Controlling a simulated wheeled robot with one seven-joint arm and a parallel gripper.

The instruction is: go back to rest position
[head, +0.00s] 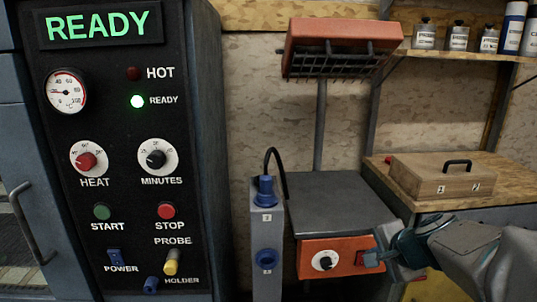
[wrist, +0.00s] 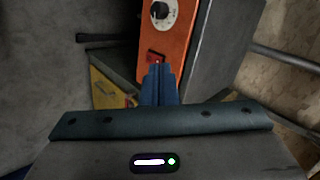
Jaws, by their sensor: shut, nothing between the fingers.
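My gripper (head: 371,258) is at the lower right of the head view, its blue fingers pointing left at the front of an orange control box (head: 318,249). In the wrist view my gripper's blue fingers (wrist: 160,74) are together with nothing between them. Their tips are close to the red switch (wrist: 155,56) on the orange panel (wrist: 166,30); I cannot tell whether they touch it. A dial (head: 325,261) is left of the switch in the head view.
A dark control panel (head: 120,130) with a lit READY sign stands at the left. A grey post (head: 267,220) with blue sockets stands beside the orange box. A wooden case (head: 440,178) lies on the workbench (head: 500,165) at right. A red heater hood (head: 340,40) hangs above.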

